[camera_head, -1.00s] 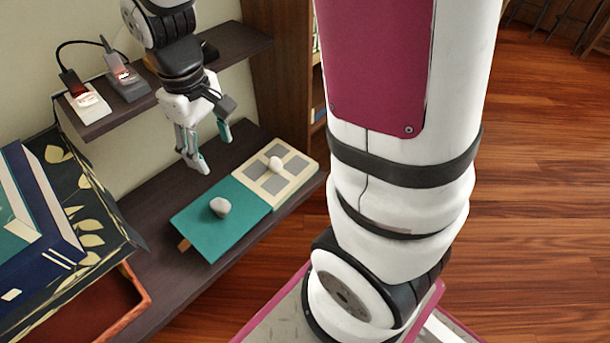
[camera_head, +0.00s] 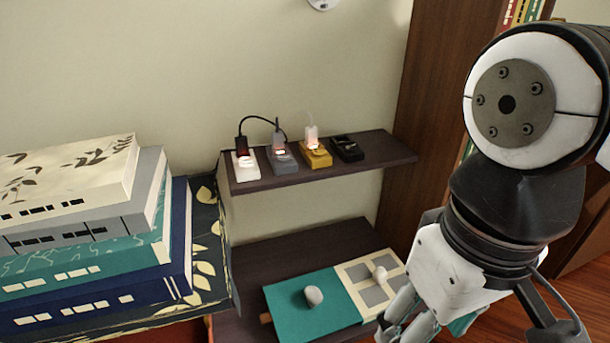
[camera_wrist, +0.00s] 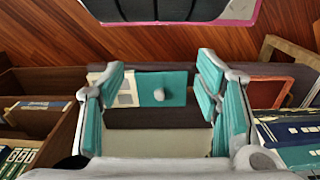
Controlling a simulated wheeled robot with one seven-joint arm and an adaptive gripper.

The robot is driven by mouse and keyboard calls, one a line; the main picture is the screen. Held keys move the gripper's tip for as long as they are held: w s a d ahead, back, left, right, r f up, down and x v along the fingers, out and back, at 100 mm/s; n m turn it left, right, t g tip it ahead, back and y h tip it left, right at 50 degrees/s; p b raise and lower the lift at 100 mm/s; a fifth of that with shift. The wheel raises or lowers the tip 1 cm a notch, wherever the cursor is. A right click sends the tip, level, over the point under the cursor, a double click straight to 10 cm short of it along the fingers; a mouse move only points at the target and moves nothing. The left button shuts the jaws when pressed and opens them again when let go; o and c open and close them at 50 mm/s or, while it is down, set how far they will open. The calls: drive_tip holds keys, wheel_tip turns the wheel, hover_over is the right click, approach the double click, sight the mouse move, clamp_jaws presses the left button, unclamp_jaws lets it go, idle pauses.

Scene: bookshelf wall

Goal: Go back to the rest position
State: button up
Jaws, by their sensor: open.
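My gripper (camera_head: 408,322) is at the lower right of the head view, its fingers pointing down and partly cut off by the bottom edge. In the wrist view, my gripper (camera_wrist: 163,92) has its two teal-padded fingers wide apart with nothing between them. Beyond the fingers, a teal board (camera_head: 340,306) with a pale rounded knob (camera_head: 314,296) lies on the lower shelf. Beside it is a cream board with grey squares (camera_head: 357,274) and another pale knob (camera_head: 380,273). The gripper appears apart from both boards.
A dark upper shelf (camera_head: 300,181) carries a white (camera_head: 245,172), a grey (camera_head: 283,162), a yellow (camera_head: 316,156) and a black block (camera_head: 347,148), three with plug-like pieces above. Stacked books (camera_head: 90,265) stand left. A brown upright (camera_head: 440,85) rises behind my arm. Wooden floor (camera_wrist: 190,40) lies open.

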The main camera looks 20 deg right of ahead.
idle(0.8)
wheel_tip(320, 180, up, 30)
drive_tip(key=t+p, duration=0.4)
drive_tip(key=p, duration=2.4)
drive_tip(key=shift+d, duration=0.25)
drive_tip(key=shift+f, duration=0.1)
